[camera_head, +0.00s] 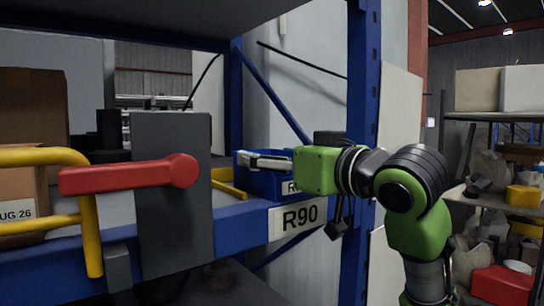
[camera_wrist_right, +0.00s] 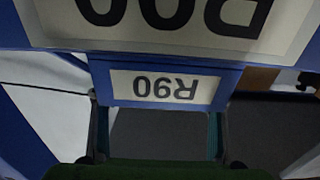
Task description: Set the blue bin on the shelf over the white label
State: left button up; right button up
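The blue bin (camera_head: 258,183) is at the front edge of the blue shelf beam (camera_head: 235,228), just above the white R90 label (camera_head: 298,219). It looks upright; I cannot tell whether its base touches the shelf. Its own R90 label (camera_wrist_right: 165,88) lines up with the shelf's label (camera_wrist_right: 170,25) in the right wrist view, which is upside down. My right gripper (camera_head: 262,161) is at the bin's top, and hides part of its front. Its fingers (camera_wrist_right: 158,130) are spread wide, with nothing clearly between them. My left gripper is not in view.
A red lever (camera_head: 125,176), a grey panel (camera_head: 172,225) and yellow bars (camera_head: 45,156) stand in front of the shelf at left. A cardboard box (camera_head: 35,110) is at far left. A blue upright (camera_head: 363,100) stands right of the bin. Another loaded shelf (camera_head: 500,115) is at right.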

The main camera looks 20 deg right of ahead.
jog(key=shift+o, duration=1)
jog(key=shift+r, duration=0.2)
jog(key=b+v, duration=0.4)
jog(key=v, duration=0.8)
